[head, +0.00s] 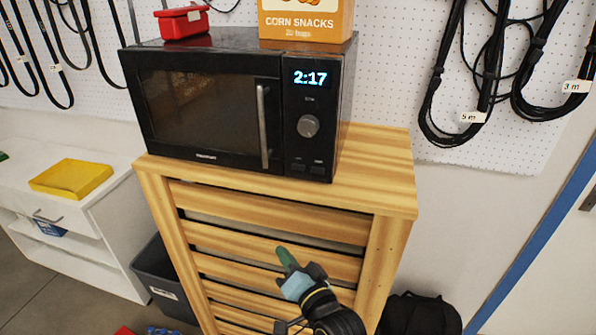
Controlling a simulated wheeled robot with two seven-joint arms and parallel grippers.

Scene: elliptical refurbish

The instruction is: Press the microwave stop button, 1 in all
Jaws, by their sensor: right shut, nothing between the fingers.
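The black microwave (205,110) stands on a slatted wooden cabinet (375,180), its door shut. Its control panel on the right has a clock reading 2:17, a round knob (308,126) and small dark buttons (307,168) along the bottom edge. The button labels are too small to read, so I cannot tell which one is stop. My right gripper (287,258) is shut and empty, with green fingertips pointing up in front of the cabinet's slats. It is below the microwave and apart from it. My left gripper is not in view.
A red box (184,22) and an orange corn snacks box (306,20) sit on the microwave. Black cables (480,75) hang on the pegboard. A white shelf unit with a yellow tray (71,178) and a dark bin (160,285) stand left. A black bag (420,315) lies at right.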

